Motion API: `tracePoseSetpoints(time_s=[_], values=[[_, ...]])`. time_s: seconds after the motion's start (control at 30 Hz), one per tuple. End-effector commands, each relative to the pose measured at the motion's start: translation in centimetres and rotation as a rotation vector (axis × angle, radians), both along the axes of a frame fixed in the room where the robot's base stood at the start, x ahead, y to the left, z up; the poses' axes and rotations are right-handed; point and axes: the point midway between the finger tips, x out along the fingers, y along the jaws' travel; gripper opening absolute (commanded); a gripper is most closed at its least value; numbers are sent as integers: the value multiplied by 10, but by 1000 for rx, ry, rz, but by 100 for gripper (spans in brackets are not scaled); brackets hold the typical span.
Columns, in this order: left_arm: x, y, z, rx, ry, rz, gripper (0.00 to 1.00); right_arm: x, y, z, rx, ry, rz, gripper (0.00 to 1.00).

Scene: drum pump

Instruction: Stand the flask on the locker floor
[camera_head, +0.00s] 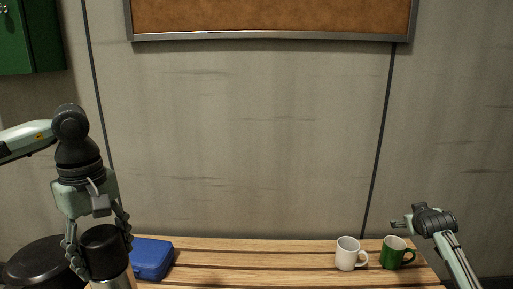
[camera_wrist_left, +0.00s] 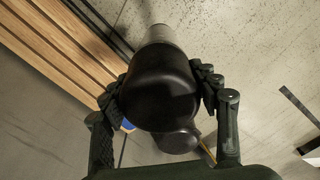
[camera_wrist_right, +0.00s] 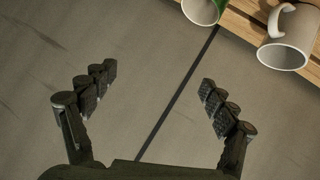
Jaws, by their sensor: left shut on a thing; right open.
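The flask (camera_head: 104,243) has a black top and a silver body, and its lower end is cut off by the bottom edge of the head view. My left gripper (camera_head: 99,238) is shut on its black upper part, from above. In the left wrist view the flask's black lid (camera_wrist_left: 158,92) sits between the fingers, with the silver body beyond it. My right gripper (camera_wrist_right: 150,95) is open and empty, at the right of the bench. A green cabinet (camera_head: 35,38) hangs at the upper left of the head view; I cannot tell whether it is the locker.
A slatted wooden bench (camera_head: 260,258) runs along the wall. On it are a blue box (camera_head: 152,259) close to the flask, a white mug (camera_head: 347,254) and a green mug (camera_head: 392,254). A round black object (camera_head: 38,262) is at the lower left. The bench's middle is clear.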

Motion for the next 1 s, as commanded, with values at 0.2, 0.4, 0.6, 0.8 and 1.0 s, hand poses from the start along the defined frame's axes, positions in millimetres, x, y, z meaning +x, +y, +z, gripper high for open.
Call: tracePoseSetpoints(time_s=[0.2, 0.4, 0.6, 0.8, 1.0], values=[[14, -30, -24, 2, 6, -298, 1, -13, -4, -16, 11, 81, -33, 85], [25, -59, -46, 0, 8, -576, 1, -26, -8, -29, 21, 158, -64, 85], [30, -86, -66, -5, 9, -821, 1, -39, -11, -41, 30, 225, -91, 85], [33, -105, -79, -11, 6, -988, 1, -48, -13, -48, 36, 270, -109, 85], [34, -117, -88, -13, 5, -1095, 1, -53, -14, -52, 38, 299, -122, 85]])
